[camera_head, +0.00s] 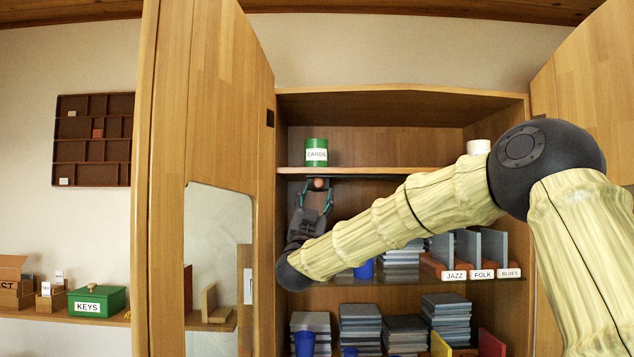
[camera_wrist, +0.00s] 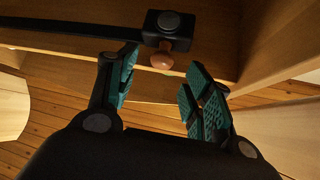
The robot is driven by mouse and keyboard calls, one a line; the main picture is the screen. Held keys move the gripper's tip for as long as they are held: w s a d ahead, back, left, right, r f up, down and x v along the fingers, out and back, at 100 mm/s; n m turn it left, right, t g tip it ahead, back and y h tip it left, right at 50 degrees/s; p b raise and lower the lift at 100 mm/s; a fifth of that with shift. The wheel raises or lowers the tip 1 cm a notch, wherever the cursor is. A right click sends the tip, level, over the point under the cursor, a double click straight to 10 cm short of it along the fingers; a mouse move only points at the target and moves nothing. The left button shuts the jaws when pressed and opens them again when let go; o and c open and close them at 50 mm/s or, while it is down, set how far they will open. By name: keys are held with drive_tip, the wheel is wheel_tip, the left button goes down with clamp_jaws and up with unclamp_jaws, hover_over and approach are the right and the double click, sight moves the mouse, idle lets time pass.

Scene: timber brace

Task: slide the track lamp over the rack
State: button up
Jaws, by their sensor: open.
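The track lamp shows in the wrist view as a black block (camera_wrist: 168,30) on a dark track (camera_wrist: 75,30), with a round copper-coloured knob (camera_wrist: 162,60). In the head view its knob (camera_head: 318,183) sits under the upper shelf, near the left end of the track. My gripper (camera_head: 317,197) is open just below it; in the wrist view the teal-padded fingers (camera_wrist: 160,78) stand either side of the knob, with gaps showing. Contact is not visible. The likely rack (camera_head: 470,267), with grey dividers and JAZZ, FOLK and BLUES labels, stands on the glass shelf to the right.
My arm crosses the cabinet front and hides part of the track and middle shelf. A green CARDS tin (camera_head: 316,148) and a white cup (camera_head: 478,147) stand on the shelf above. An open cabinet door (camera_head: 215,120) is at the left. Grey stacks (camera_head: 402,258) stand left of the rack.

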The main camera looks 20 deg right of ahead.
sight(318, 186)
drive_tip(key=shift+p+x, duration=0.8)
drive_tip(key=shift+x, duration=1.2)
drive_tip(key=shift+a, duration=0.1)
clamp_jaws()
